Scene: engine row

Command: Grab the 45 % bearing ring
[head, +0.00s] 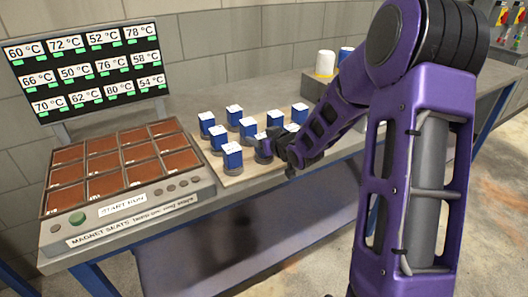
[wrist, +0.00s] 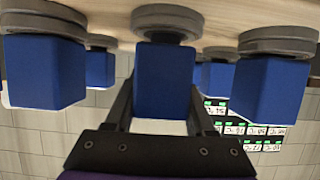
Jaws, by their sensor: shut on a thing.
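Several blue blocks with white tops and grey rings at their bases stand on a pale board (head: 236,176). One stands at the front (head: 232,156). My gripper (head: 270,150) is at the right front of this group. In the wrist view, which is upside down, my gripper (wrist: 163,92) has a finger on each side of a blue block (wrist: 165,72) and is shut on it. A grey ring (wrist: 165,20) sits at that block's base. I cannot tell whether it is off the board. The labels are too small to read, so I cannot tell which is 45 %.
Close neighbours stand left (wrist: 42,70) and right (wrist: 272,85) of the held block in the wrist view. A console of square seats (head: 125,165) and a temperature screen (head: 85,72) are at the left. A white cylinder (head: 325,63) stands behind my arm.

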